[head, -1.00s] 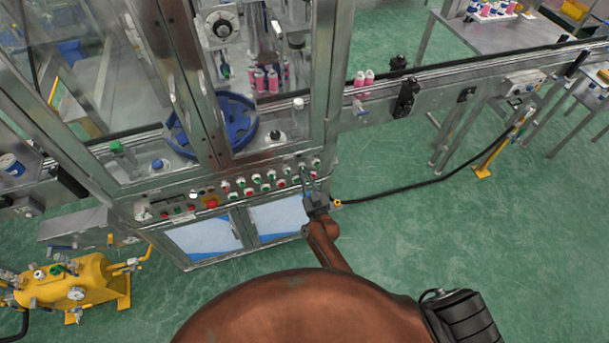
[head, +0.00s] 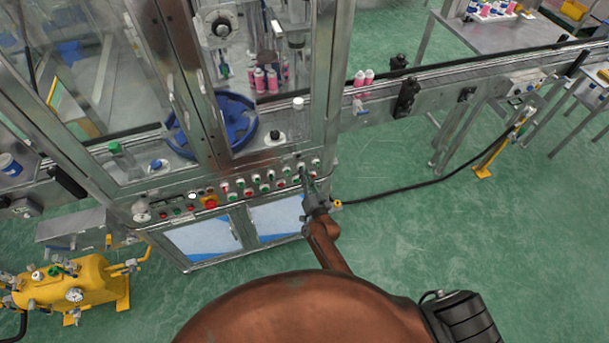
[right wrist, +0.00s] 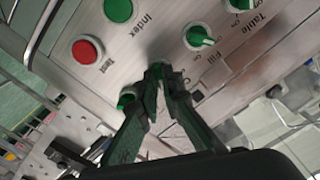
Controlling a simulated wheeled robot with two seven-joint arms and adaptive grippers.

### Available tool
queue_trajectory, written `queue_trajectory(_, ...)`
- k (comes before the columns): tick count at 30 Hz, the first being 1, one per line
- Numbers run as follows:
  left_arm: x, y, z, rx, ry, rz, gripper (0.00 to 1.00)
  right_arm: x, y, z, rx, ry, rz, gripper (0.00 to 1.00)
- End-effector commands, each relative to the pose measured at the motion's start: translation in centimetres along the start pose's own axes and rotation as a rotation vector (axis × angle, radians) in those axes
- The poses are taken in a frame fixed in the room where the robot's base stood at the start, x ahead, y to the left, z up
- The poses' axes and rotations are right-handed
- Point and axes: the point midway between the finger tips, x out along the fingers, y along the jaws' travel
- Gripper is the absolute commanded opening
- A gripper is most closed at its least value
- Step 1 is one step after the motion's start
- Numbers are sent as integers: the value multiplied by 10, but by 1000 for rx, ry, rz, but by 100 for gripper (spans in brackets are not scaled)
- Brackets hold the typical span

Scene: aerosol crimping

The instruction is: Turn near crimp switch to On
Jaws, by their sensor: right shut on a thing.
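A row of switches and buttons (head: 265,182) runs along the sloped front panel of the crimping machine. My right gripper (head: 305,178) reaches up to the right end of this row. In the right wrist view my right gripper (right wrist: 158,75) is shut on a small green knob beside a label that starts with "C". The fingers cover most of that knob and label, so I cannot tell its setting. I take it to be the near crimp switch. My left gripper is not in view.
Close to the held knob are a green-and-white switch (right wrist: 200,37) marked "Fill", a red button (right wrist: 88,50) marked "Test" and a green "Index" button (right wrist: 118,8). A metal door post (head: 331,80) rises above the panel. Green floor (head: 430,240) is clear to the right.

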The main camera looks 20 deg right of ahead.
Motion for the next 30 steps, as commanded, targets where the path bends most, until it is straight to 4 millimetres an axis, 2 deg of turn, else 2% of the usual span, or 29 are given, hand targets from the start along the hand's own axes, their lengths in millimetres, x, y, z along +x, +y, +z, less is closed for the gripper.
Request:
queue_trajectory(13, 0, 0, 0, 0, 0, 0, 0, 0, 0, 1, 13, -1, 1, 0)
queue_trajectory(14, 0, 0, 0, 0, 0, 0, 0, 0, 0, 1, 13, -1, 1, 8)
queue_trajectory(21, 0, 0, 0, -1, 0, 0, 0, 0, 0, 0, 11, -1, 1, 24)
queue_trajectory(30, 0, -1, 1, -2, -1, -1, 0, -2, 0, 0, 11, 0, 1, 24)
